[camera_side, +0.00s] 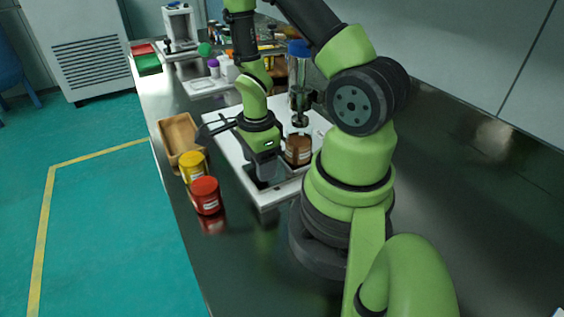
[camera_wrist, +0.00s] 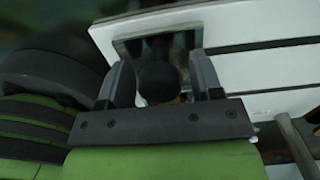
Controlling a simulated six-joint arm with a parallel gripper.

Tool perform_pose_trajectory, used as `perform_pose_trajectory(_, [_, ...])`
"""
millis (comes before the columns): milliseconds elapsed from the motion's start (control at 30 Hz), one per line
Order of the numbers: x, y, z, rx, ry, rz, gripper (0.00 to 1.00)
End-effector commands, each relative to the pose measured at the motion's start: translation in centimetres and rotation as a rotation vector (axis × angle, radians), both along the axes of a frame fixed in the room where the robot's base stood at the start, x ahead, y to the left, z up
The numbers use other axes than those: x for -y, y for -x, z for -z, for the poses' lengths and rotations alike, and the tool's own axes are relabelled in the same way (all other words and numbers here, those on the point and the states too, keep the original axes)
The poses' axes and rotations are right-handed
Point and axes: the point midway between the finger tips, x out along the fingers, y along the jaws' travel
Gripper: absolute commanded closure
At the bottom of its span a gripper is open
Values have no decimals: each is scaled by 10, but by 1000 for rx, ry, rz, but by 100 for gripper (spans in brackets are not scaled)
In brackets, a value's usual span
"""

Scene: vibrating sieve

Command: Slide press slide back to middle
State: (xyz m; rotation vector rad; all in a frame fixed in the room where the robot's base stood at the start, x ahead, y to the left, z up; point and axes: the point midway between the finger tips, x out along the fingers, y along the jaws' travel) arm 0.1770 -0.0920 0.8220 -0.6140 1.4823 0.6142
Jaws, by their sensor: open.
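The slide press has a white base plate (camera_side: 228,146) with a dark slot, lying on the dark bench. Its metal column with a blue top (camera_side: 298,75) stands behind my gripper, above a brown jar (camera_side: 299,150). My gripper (camera_side: 266,172) points down over the front part of the plate. In the wrist view, its two dark fingers stand apart on either side of a round black knob (camera_wrist: 159,83). The white plate also shows there (camera_wrist: 245,32), with dark slots and a recessed opening beyond the knob. I cannot tell whether the fingers touch the knob.
A wooden tray (camera_side: 166,132), a yellow jar (camera_side: 193,167) and a red jar (camera_side: 206,196) stand left of the plate, near the bench edge. Smaller items and a white stand (camera_side: 180,28) are farther back. The bench at right is clear.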

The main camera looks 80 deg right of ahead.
Motion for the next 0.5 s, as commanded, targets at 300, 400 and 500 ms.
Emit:
perform_pose_trajectory(300, [12,-12,0,3,1,-1,40])
perform_pose_trajectory(400, [17,-17,0,4,2,1,40])
perform_pose_trajectory(500, [21,-21,0,4,2,0,40])
